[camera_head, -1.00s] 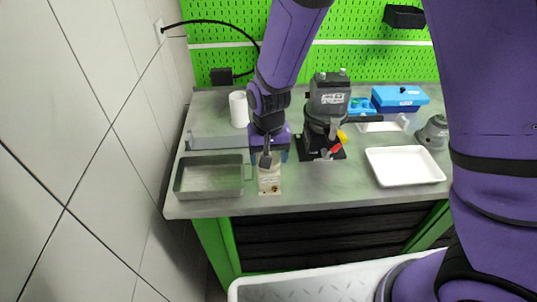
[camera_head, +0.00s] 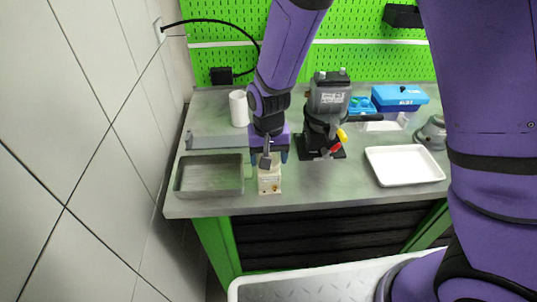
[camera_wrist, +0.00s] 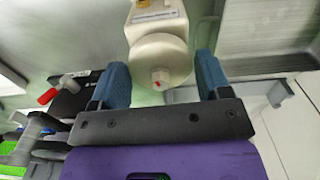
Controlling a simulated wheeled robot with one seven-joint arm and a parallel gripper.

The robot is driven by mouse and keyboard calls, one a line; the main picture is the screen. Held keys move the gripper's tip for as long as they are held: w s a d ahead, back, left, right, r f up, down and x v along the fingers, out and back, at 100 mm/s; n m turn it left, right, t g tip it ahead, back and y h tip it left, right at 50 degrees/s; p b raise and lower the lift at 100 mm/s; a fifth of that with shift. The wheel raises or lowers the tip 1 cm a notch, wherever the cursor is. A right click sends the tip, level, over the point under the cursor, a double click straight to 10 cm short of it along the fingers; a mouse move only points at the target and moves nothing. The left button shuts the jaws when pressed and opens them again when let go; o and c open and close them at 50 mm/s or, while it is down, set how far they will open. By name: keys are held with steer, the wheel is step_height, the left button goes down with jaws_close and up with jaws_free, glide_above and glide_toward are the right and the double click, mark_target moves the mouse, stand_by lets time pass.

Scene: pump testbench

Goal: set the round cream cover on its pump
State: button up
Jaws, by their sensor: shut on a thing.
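The round cream cover (camera_wrist: 160,62) is between the two blue fingers of my gripper (camera_wrist: 163,78) in the wrist view. It has a small pale knob with a red mark. My gripper (camera_head: 269,158) is shut on it and points down near the front edge of the bench. A boxy cream pump (camera_head: 270,180) with a label and an orange mark stands just under and in front of the fingers. It also shows at the top of the wrist view (camera_wrist: 156,18), right against the cover. Whether the cover rests on it or hovers, I cannot tell.
A grey metal tray (camera_head: 209,190) lies close on the left. A dark grey pump (camera_head: 328,95) with red and yellow handles stands on the right. A white tray (camera_head: 405,178), a blue box (camera_head: 400,97) and a white cylinder (camera_head: 238,108) are farther off.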

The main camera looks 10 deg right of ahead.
steer(key=shift+f, duration=0.35)
steer(key=o, duration=1.1)
steer(key=shift+c, duration=0.2)
step_height(320, 180, up, 11)
steer(key=s+d+r+t+y, duration=0.1)
steer(key=s+d+r, duration=0.1)
steer(key=d+r, duration=0.5)
steer(key=s+d+r+t, duration=0.1)
steer(key=s+d+r, duration=0.2)
steer(key=d+r, duration=0.4)
steer(key=s+d+r+t, duration=0.1)
steer(key=s+d+r, duration=0.2)
steer(key=s+d, duration=0.2)
steer(key=s+d+r+t+h, duration=0.1)
steer(key=s+d+r, duration=0.3)
steer(key=s, duration=0.4)
steer(key=shift+s+d+t, duration=0.3)
steer(key=shift+d+t, duration=0.3)
steer(key=shift+d, duration=0.2)
